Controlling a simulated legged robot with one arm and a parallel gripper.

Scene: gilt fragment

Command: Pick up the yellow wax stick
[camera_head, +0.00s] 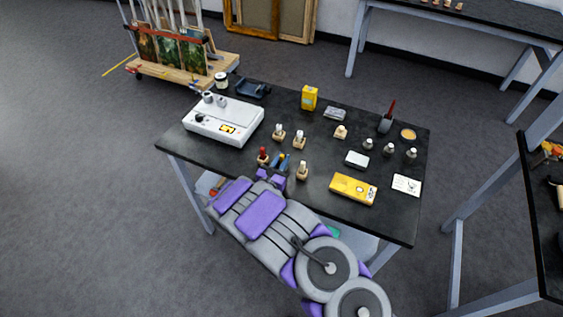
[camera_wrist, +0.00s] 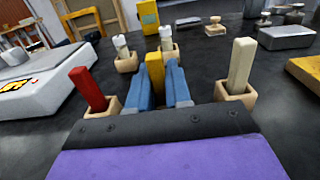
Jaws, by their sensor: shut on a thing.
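The yellow wax stick (camera_wrist: 156,75) stands upright between the blue fingers of my gripper (camera_wrist: 170,85) in the wrist view. The fingers touch it on both sides, and its lower end is hidden behind them and the gripper body. In the head view my gripper (camera_head: 279,164) is at the front edge of the black table, with the yellow stick small between its fingers. A red stick (camera_wrist: 87,88) in a small wooden holder (camera_wrist: 103,107) stands to the left. A cream stick (camera_wrist: 241,64) in a wooden holder (camera_wrist: 235,93) stands to the right.
Two holders with white-topped sticks (camera_wrist: 122,47) (camera_wrist: 166,38) stand just behind. A white device (camera_head: 224,120) is on the left of the table (camera_head: 230,165). A yellow box (camera_head: 353,188) lies at right, with small bottles (camera_head: 389,149) and a grey tin (camera_head: 357,159) beyond.

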